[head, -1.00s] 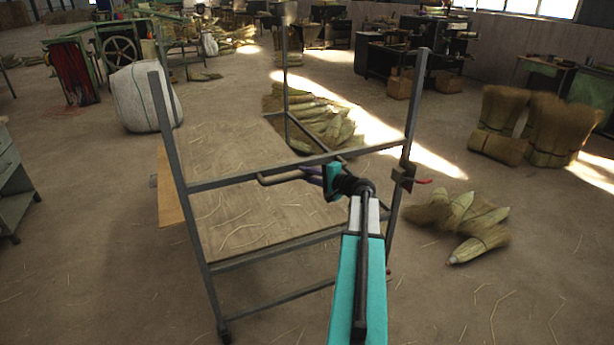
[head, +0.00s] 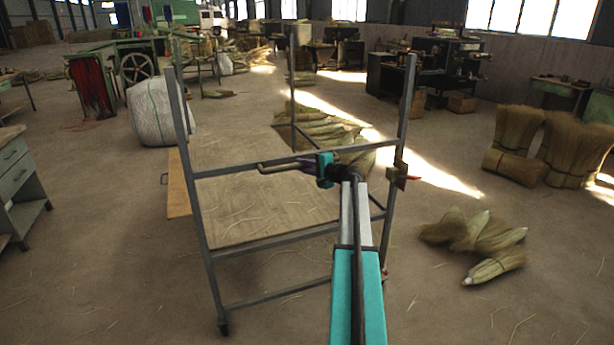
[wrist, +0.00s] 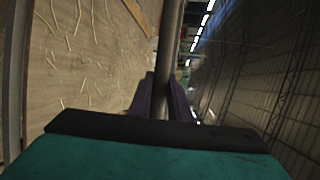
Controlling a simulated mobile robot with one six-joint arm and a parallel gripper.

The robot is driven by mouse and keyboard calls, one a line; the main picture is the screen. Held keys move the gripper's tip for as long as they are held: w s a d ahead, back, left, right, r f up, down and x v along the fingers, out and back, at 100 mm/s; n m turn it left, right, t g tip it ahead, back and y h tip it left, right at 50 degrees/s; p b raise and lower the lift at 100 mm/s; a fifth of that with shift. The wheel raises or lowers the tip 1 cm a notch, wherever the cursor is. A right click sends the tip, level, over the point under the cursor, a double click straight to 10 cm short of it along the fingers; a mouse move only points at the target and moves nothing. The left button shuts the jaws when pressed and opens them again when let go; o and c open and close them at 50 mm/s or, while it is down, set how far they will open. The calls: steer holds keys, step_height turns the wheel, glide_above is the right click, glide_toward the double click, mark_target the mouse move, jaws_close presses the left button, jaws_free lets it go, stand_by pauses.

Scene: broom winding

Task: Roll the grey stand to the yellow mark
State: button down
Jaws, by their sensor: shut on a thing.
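The grey stand (head: 205,240) is an upright metal frame on small castors with a wooden deck (head: 265,205) low inside it. It stands in front of me, left of centre in the head view. My gripper (head: 314,168) is shut on the bent handle bar (head: 278,165) on the near side of the stand. In the wrist view, the purple fingers (wrist: 163,95) are on either side of the grey bar (wrist: 170,45). The far castors are partly hidden. I see no yellow mark in either view.
A loose heap of brooms (head: 475,240) lies on the floor right of the stand. More brooms (head: 335,130) lie behind it. A white sack (head: 158,112) and a drawer cabinet (head: 18,185) are on the left. Bare floor lies in front.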

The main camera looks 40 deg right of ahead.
steer(key=w+d, duration=0.1)
steer(key=w, duration=0.1)
steer(key=w+b, duration=0.1)
steer(key=w, duration=0.1)
steer(key=w+d, duration=0.1)
steer(key=w, duration=0.1)
steer(key=shift+d+b, duration=0.3)
steer(key=c, duration=1.6)
jaws_free()
steer(key=shift+c, duration=0.2)
steer(key=shift+s, duration=0.1)
steer(key=s+r+b, duration=0.2)
steer(key=s, duration=1.1)
steer(key=shift+s+r, duration=0.2)
steer(key=shift+r, duration=0.05)
